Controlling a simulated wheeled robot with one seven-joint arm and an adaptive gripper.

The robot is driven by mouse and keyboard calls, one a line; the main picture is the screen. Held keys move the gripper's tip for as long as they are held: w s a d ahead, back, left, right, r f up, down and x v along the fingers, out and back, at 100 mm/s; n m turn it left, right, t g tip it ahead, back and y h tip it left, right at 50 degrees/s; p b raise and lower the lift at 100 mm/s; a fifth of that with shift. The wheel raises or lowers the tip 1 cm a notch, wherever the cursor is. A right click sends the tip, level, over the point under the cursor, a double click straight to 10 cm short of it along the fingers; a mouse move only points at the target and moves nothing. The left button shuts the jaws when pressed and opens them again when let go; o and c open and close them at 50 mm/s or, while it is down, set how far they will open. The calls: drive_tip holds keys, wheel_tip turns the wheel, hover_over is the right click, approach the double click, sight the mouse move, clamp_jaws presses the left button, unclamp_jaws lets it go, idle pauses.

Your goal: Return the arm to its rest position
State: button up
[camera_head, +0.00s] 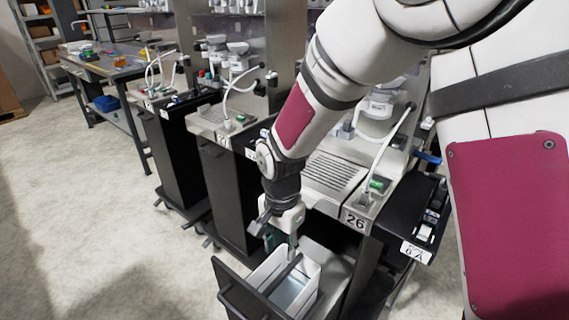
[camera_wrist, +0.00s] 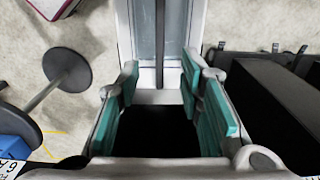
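My arm reaches down from the upper right in the head view. My gripper (camera_head: 281,243) is low over an open drawer (camera_head: 238,293), at the rear part of a white bin (camera_head: 311,293) in it. In the wrist view, the two green finger pads of my gripper (camera_wrist: 158,105) stand wide apart, with nothing held between them. The pale bin (camera_wrist: 201,20) shows beyond the fingers, with a dark upright strip in its middle. Whether a finger touches the bin's rim cannot be told.
The station numbered 26 (camera_head: 335,172) stands right behind the drawer, with a hose and a black side tray (camera_head: 415,215). More stations (camera_head: 222,120) stand in a row to the left. A workbench (camera_head: 105,65) is at the back left. The floor (camera_head: 80,220) at left is clear.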

drive_tip(key=s+d+r+n+t+p, duration=0.15)
drive_tip(key=s+d+r, duration=0.35)
drive_tip(key=r, duration=0.5)
drive_tip(key=s+d+r+n+t+p, duration=0.1)
drive_tip(key=s+d+r+n, duration=0.15)
drive_tip(key=d+r, duration=0.6)
drive_tip(key=s+d+r+n+t+p, duration=0.1)
drive_tip(key=s+d+r, duration=0.2)
drive_tip(key=s, duration=0.4)
drive_tip(key=s+d+r+n+p, duration=0.1)
drive_tip(key=s+d+r, duration=0.3)
drive_tip(key=s, duration=0.4)
drive_tip(key=shift+r+n+t, duration=0.35)
drive_tip(key=shift+r+n, duration=0.35)
drive_tip(key=shift+n, duration=0.1)
drive_tip(key=shift+a, duration=0.1)
